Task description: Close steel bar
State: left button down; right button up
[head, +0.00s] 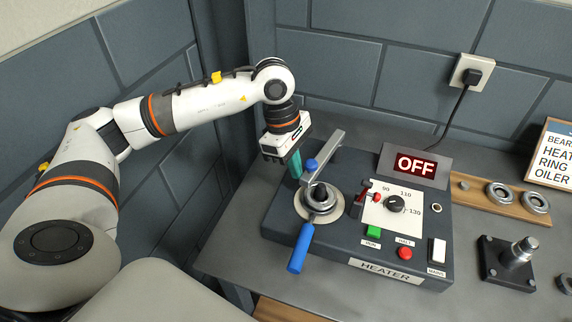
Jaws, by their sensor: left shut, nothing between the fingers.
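A flat steel bar (326,152) lies at a slant over the left part of the heater (390,261). My left gripper (296,166) points down just left of the bar and knob. Its teal fingers are shut and empty. Whether they touch the bar or knob I cannot tell. My right gripper is not in view.
The heater has a red lever (365,188), a dial (395,204), buttons and a display reading OFF (416,165). To the right are a wooden board (476,204) with metal rings and a black block with a metal post (508,263). The wall stands close behind.

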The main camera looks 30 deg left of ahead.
aim_at(309, 177)
pick_arm(q)
jog(key=shift+d+f+n+b, duration=0.1)
jog(key=shift+d+n+b, duration=0.3)
jog(key=shift+d+n, duration=0.3)
jog(key=shift+d+b, duration=0.4)
jog(key=shift+d, duration=0.5)
